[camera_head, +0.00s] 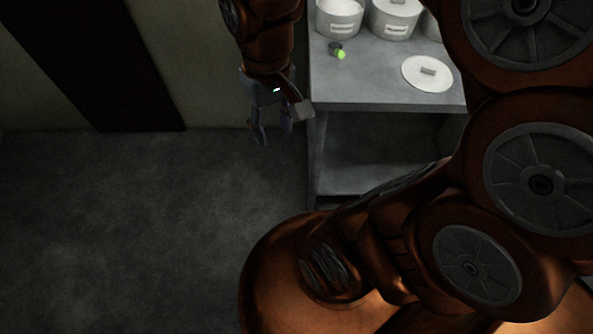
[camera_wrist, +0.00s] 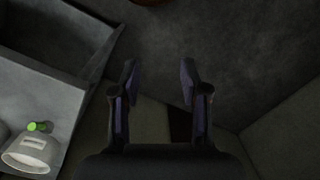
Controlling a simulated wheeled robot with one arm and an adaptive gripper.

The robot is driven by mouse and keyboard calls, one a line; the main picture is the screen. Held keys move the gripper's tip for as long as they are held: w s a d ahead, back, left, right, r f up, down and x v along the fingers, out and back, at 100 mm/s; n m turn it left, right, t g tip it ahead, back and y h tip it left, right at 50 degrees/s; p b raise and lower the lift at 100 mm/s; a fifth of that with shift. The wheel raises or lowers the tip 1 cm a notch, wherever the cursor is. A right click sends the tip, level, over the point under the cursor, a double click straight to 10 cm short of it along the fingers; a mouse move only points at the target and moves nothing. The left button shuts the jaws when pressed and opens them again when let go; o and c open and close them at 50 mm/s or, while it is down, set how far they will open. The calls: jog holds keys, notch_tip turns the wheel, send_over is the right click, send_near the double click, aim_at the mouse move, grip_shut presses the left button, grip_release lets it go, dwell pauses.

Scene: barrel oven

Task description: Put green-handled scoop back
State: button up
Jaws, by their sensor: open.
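The green-handled scoop (camera_head: 340,53) lies on the grey table (camera_head: 345,86), close in front of the white pots; its bright green handle end shows best and its head is small and dark. In the wrist view the scoop (camera_wrist: 38,126) is at the far left, beside a white pot. My gripper (camera_head: 272,138) hangs off the left side of the table, pointing down, apart from the scoop. In the wrist view my gripper's two fingers (camera_wrist: 158,82) stand apart with nothing between them.
White pots (camera_head: 340,22) (camera_head: 394,20) with label plates stand at the table's back; the left one looks uncovered. A round white lid (camera_head: 427,74) lies on the table to the right. A lower shelf (camera_head: 365,155) is below. Floor at left is clear, with a wall behind.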

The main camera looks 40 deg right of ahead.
jog(key=s+a+f, duration=0.1)
jog(key=s+f, duration=0.2)
jog(key=s, duration=0.5)
jog(key=shift+s+a+f+n+g+h, duration=0.2)
jog(key=shift+s+f+n+g+h, duration=0.1)
jog(key=shift+s+g, duration=0.1)
jog(key=shift+r+p, duration=0.75)
jog(key=shift+a, duration=0.1)
